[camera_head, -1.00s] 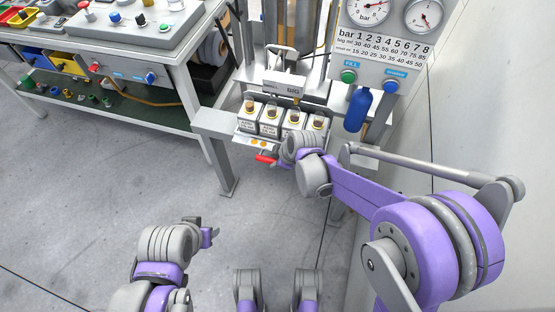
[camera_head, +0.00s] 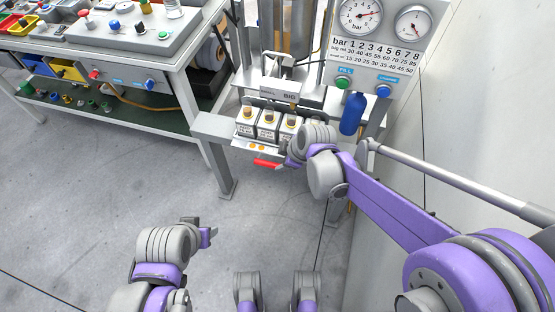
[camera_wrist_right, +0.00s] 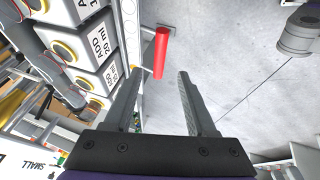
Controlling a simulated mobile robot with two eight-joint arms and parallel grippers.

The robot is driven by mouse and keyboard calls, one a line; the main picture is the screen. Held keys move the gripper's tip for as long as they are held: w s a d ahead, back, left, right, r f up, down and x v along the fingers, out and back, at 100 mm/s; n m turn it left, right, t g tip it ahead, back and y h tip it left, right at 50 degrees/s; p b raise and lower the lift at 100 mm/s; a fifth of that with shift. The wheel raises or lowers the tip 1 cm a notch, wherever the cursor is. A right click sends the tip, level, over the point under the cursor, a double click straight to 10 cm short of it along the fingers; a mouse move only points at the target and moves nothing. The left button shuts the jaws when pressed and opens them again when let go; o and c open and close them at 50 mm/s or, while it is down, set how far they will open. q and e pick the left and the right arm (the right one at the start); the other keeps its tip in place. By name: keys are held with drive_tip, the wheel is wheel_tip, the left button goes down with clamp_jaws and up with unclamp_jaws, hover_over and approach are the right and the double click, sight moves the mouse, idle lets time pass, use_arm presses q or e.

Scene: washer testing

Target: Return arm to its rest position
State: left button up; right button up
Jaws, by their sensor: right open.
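My right arm (camera_head: 390,205) reaches in from the right in the head view. Its gripper (camera_head: 288,160) is mostly hidden behind the wrist, beside the washer test stand near a red handle (camera_head: 268,164). In the right wrist view my right gripper (camera_wrist_right: 155,100) has its two fingers apart with nothing between them. The red handle (camera_wrist_right: 161,53) shows there beyond the fingertips, apart from them. My left gripper (camera_head: 212,232) is at the lower left over the floor, small in view; its jaws cannot be made out.
A row of labelled units (camera_head: 267,126) sits on the stand beside my right wrist. A gauge panel (camera_head: 380,45) and a blue cylinder (camera_head: 353,113) are close above the arm. A workbench (camera_head: 130,45) stands at the left, a wall at the right. The floor (camera_head: 90,190) is open.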

use_arm(q)
drive_tip(key=shift+r, duration=0.35)
use_arm(e)
drive_tip(key=shift+v, duration=1.2)
drive_tip(key=s+d+r+m+h, duration=0.1)
drive_tip(key=s+d+m+h, duration=0.1)
drive_tip(key=s+d+m, duration=0.75)
drive_tip(key=s+d+r+m+h, duration=0.15)
drive_tip(key=s+d+m, duration=0.4)
drive_tip(key=s, duration=0.65)
use_arm(q)
wheel_tip(320, 180, up, 17)
drive_tip(key=w+p, duration=0.2)
drive_tip(key=p, duration=1.3)
drive_tip(key=shift+t, duration=0.4)
use_arm(e)
wheel_tip(320, 180, up, 17)
drive_tip(key=w+t, duration=0.1)
drive_tip(key=w, duration=0.1)
drive_tip(key=shift+f, duration=0.2)
use_arm(q)
drive_tip(key=shift+s+f, duration=0.1)
use_arm(e)
drive_tip(key=shift+s, duration=0.15)
